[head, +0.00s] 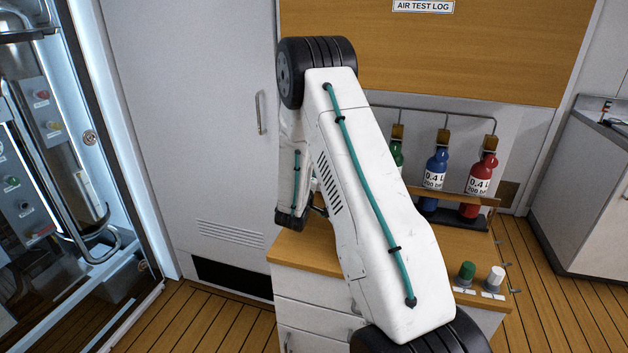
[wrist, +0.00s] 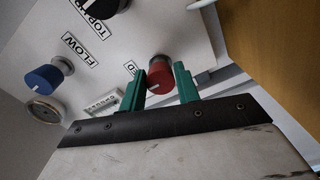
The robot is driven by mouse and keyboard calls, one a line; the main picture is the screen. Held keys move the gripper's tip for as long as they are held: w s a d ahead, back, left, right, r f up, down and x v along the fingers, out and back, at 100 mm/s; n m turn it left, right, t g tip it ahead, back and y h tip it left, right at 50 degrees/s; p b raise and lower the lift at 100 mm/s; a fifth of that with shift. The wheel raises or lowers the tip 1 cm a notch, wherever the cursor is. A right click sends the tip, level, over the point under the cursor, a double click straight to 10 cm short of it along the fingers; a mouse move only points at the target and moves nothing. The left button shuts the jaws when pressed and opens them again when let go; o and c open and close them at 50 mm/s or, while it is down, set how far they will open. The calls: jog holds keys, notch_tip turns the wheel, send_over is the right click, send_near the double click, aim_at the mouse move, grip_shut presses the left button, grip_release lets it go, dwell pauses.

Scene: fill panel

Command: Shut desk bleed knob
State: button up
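A red knob (wrist: 160,73) with a pale pointer mark shows in the wrist view, on a white panel (wrist: 150,32). A label beside it is partly hidden; only "ED" can be read. My gripper (wrist: 160,80) has two teal fingers standing apart, one on each side of the red knob. A small gap shows at the left finger; contact at the right finger cannot be told. In the head view my arm hides the gripper and the red knob.
A blue knob (wrist: 48,76) by the "FLOW" label, a round gauge (wrist: 43,110) and a black knob (wrist: 98,8) share the panel. The desk (head: 300,250) carries green (head: 465,272) and white (head: 495,278) knobs; bottles (head: 435,175) stand behind.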

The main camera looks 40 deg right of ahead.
jog(key=o, duration=0.3)
jog(key=shift+v, duration=3.95)
jog(key=s+r+m+g+h, duration=0.25)
jog(key=s+r+g, duration=0.4)
jog(key=r, duration=0.45)
jog(key=s+a+r+m+g+y, duration=0.2)
jog(key=s+r+g, duration=0.15)
jog(key=s, duration=0.35)
jog(key=s+a+r+m+g+y, duration=0.2)
jog(key=s+a+r, duration=0.15)
jog(key=s, duration=0.25)
jog(key=s+a+r+n+t+y, duration=0.1)
jog(key=s+a+n+t+y, duration=0.1)
jog(key=s+a+y, duration=0.5)
jog(key=s+a+r+n+t+y, duration=0.1)
jog(key=s+a+y, duration=0.6)
jog(key=a, duration=0.9)
jog(key=shift+s+r+n+t, duration=0.3)
jog(key=shift+s+n+t, duration=0.15)
jog(key=shift+t, duration=0.25)
